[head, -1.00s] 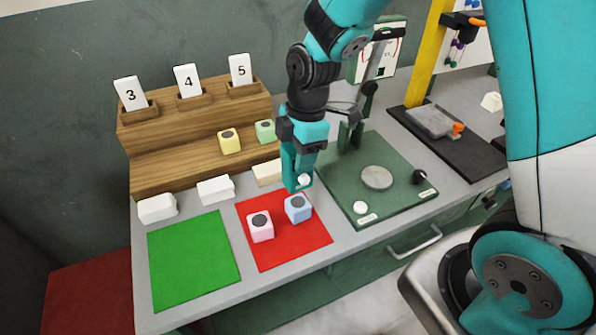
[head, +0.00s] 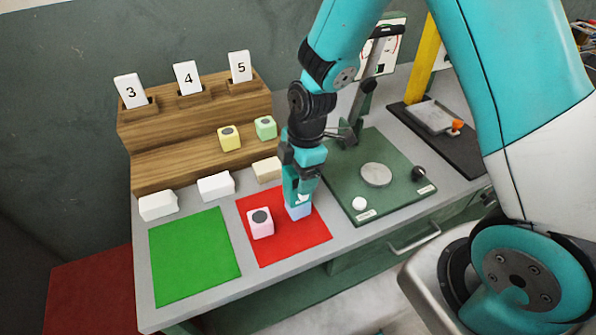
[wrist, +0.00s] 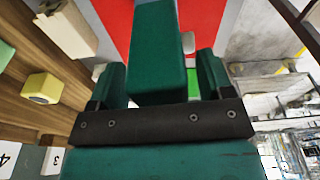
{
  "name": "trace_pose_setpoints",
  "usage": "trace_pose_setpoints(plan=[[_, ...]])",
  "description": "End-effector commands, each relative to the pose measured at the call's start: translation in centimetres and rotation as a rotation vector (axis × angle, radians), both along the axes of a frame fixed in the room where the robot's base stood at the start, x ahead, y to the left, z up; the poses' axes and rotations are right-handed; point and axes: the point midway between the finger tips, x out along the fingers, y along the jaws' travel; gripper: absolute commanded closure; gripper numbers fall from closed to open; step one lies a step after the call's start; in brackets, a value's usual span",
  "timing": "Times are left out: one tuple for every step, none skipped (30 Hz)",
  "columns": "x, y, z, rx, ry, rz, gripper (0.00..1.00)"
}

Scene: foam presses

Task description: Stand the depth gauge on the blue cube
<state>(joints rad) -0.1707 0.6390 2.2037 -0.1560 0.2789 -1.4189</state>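The blue cube (head: 299,212) stands on the red mat, beside the pink cube. My gripper (head: 298,192) is straight above it and hides most of its top. A small white piece (head: 304,198) shows between the fingertips; I take it to be the depth gauge, with the rest hidden by the fingers. It is right at the cube's top, but I cannot tell whether it touches. In the wrist view, the gripper's green parts (wrist: 157,60) hide most of the gauge and the cube.
The pink cube (head: 260,222) is close on the left on the red mat (head: 290,252). Yellow (head: 229,138) and green (head: 265,128) cubes stand on the wooden rack. The green press base (head: 395,200) is close on the right. The green mat (head: 195,258) is empty.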

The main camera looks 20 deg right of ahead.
Motion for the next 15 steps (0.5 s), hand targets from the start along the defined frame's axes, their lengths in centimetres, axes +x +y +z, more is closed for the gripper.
trace_pose_setpoints(plan=[[0.0, 0.0, 0.0, 0.000, 0.000, 0.000, 0.27], [0.0, 0.0, 0.0, 0.000, 0.000, 0.000, 0.27], [0.0, 0.0, 0.0, 0.000, 0.000, 0.000, 0.27], [0.0, 0.0, 0.0, 0.000, 0.000, 0.000, 0.27], [0.0, 0.0, 0.0, 0.000, 0.000, 0.000, 0.27], [0.0, 0.0, 0.0, 0.000, 0.000, 0.000, 0.27], [0.0, 0.0, 0.1, 0.000, 0.000, 0.000, 0.27], [0.0, 0.0, 0.2, 0.000, 0.000, 0.000, 0.27], [0.0, 0.0, 0.5, 0.000, 0.000, 0.000, 0.27], [0.0, 0.0, 0.6, 0.000, -0.001, 0.000, 0.27], [0.1, -0.1, 0.7, 0.000, -0.002, 0.000, 0.27], [0.1, -0.1, 1.2, 0.001, -0.004, -0.001, 0.27], [0.1, -0.2, 1.6, 0.001, -0.005, -0.001, 0.27], [0.1, -0.3, 2.1, 0.001, -0.005, -0.001, 0.27], [0.1, -0.4, 2.9, 0.000, -0.006, -0.002, 0.27]])
